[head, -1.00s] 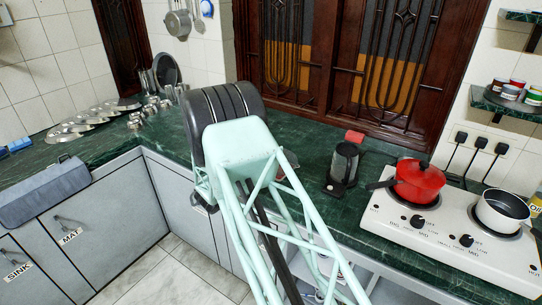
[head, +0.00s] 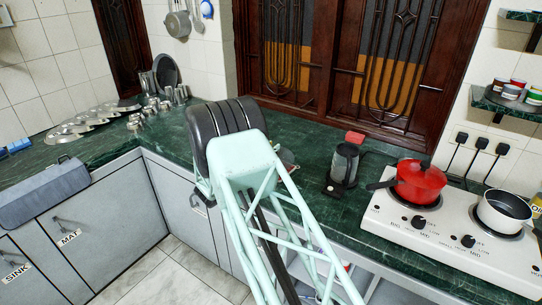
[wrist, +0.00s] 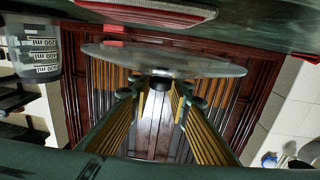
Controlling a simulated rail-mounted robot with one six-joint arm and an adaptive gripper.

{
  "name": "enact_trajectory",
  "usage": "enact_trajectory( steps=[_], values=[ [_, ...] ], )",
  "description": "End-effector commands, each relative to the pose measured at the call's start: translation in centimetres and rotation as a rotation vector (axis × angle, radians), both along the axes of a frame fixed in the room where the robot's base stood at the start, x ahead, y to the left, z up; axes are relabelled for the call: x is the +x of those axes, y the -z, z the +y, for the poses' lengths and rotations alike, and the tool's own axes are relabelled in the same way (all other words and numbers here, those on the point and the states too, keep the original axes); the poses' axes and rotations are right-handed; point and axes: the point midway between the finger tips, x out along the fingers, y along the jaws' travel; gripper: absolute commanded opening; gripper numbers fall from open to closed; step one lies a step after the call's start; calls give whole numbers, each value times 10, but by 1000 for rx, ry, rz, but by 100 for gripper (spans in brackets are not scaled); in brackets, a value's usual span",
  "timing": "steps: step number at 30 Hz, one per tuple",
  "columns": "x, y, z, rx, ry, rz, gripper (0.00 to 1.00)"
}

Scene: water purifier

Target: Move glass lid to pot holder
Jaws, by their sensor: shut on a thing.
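The glass lid (wrist: 165,62) shows edge-on in the wrist view as a wide, clear disc. My gripper (wrist: 160,88) is shut on it near its middle, with the yellow-padded fingers below the disc in the picture.
A clear measuring jug (wrist: 32,48) stands close by at the left in the wrist view. In the head view, a dark jug (head: 344,165), a red pot (head: 420,180) and a white pan (head: 503,210) on the stove (head: 440,236) stand to the right. Steel plates (head: 85,122) are far left.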

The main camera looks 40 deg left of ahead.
Motion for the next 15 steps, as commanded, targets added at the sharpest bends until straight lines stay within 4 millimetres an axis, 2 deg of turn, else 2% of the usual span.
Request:
enact_trajectory(
  steps=[1,6,15],
  values=[
    [0,10,0,-3,0,1,1],
    [0,25,0,-2,0,0,1],
    [0,28,0,-1,0,0,1]
  ],
)
